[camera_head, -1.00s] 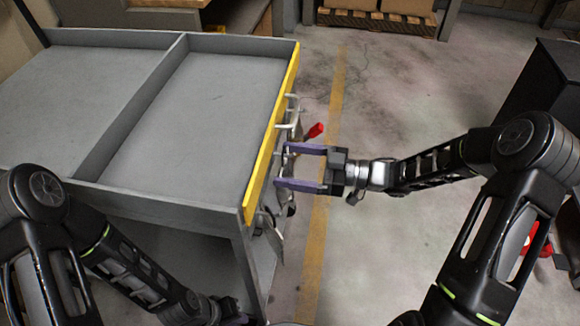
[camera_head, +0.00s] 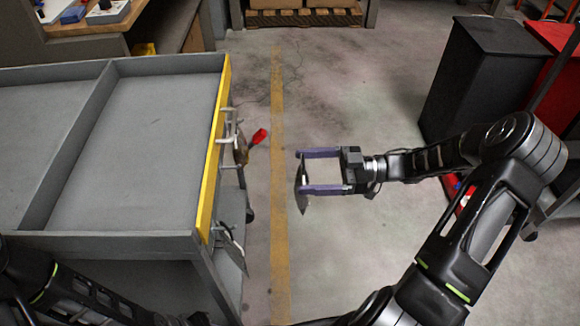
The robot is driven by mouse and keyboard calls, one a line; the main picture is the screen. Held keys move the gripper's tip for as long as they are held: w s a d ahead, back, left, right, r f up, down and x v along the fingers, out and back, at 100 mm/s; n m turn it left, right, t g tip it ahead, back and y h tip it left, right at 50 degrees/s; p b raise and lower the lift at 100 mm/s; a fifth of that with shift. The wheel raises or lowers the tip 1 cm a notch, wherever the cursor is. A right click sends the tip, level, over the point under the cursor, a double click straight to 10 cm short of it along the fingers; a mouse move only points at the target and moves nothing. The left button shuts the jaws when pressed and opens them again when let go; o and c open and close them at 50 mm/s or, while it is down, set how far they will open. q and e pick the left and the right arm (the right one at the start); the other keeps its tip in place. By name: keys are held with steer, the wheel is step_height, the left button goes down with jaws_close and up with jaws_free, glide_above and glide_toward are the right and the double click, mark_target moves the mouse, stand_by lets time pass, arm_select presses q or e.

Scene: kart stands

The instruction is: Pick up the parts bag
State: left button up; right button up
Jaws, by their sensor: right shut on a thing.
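My right gripper (camera_head: 301,171) is in the open floor space to the right of the grey cart. Its purple fingers stand well apart with a thin, dark grey item between their tips, seen nearly edge-on; it looks like the parts bag (camera_head: 302,202). The lower part of it hangs below the near finger, clear of the cart. The grey cart (camera_head: 147,66) has a yellow edge strip (camera_head: 212,160) on its right side. My left arm shows at the bottom left, but its gripper is out of view.
A red-handled tool (camera_head: 259,136) and other items hang from hooks (camera_head: 231,115) on the cart's right side. A black cabinet (camera_head: 480,80) stands at the right. The floor between has a yellow line (camera_head: 279,230) and is clear.

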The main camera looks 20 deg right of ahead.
steer(key=shift+v, duration=0.75)
steer(key=w+a+r+m+t+h, duration=0.2)
steer(key=w+a+r+t, duration=0.1)
steer(key=a, duration=0.5)
steer(key=shift+w+a+r+m+t, duration=0.3)
steer(key=shift+w+a+r, duration=0.15)
steer(key=shift+r, duration=0.3)
steer(key=shift+d, duration=0.1)
